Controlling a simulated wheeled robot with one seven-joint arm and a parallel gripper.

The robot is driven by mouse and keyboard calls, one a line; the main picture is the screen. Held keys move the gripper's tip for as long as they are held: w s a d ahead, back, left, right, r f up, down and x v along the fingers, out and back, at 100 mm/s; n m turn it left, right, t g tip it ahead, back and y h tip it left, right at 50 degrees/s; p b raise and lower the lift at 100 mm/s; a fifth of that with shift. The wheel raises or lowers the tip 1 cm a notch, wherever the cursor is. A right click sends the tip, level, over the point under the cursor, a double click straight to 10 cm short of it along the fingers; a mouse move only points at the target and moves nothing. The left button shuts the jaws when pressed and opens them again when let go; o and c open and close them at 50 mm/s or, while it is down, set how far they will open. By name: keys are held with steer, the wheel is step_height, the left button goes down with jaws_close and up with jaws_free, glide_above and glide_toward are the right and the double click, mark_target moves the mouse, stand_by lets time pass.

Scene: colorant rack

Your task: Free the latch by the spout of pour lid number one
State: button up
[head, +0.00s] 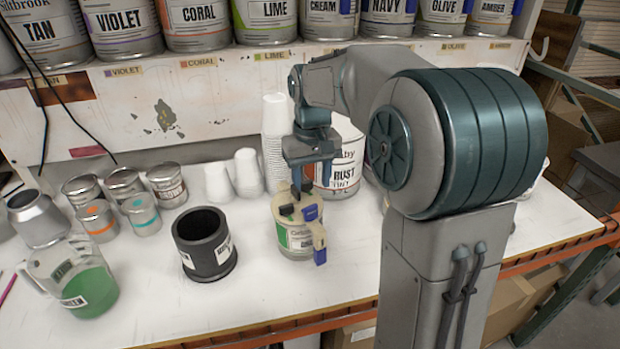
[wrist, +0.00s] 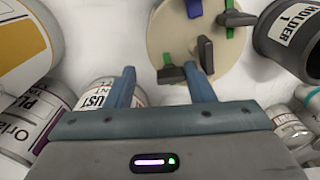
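The pour lid (head: 284,205) is a round cream disc on a small can with a green-edged label (head: 299,238). In the wrist view the lid (wrist: 180,35) fills the top middle. It carries a blue latch piece (wrist: 194,8), a green piece (wrist: 230,30), a dark upright piece (wrist: 206,55) and a dark block (wrist: 171,74) at its near edge. I cannot tell which dark piece is the spout.
A black holder labelled 1 (head: 206,245) stands left of the can. A green-filled pitcher (head: 88,290) and several small tins (head: 167,185) are farther left. White cup stacks (head: 276,150) and a rust tint can (head: 345,160) stand behind. The bench front is clear.

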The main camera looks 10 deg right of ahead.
mark_target(311, 181)
steer(key=shift+r, duration=0.15)
step_height(311, 181, up, 8)
steer(key=p, duration=0.6)
steer(key=shift+p, duration=0.4)
steer(key=s+f+t, duration=0.1)
steer(key=s+f, duration=0.1)
steer(key=s, duration=0.8)
steer(key=s+f+m+t, duration=0.1)
steer(key=s+f+t, duration=0.1)
steer(key=s, duration=0.9)
steer(key=shift+s+t, duration=0.15)
steer(key=shift+t, duration=0.15)
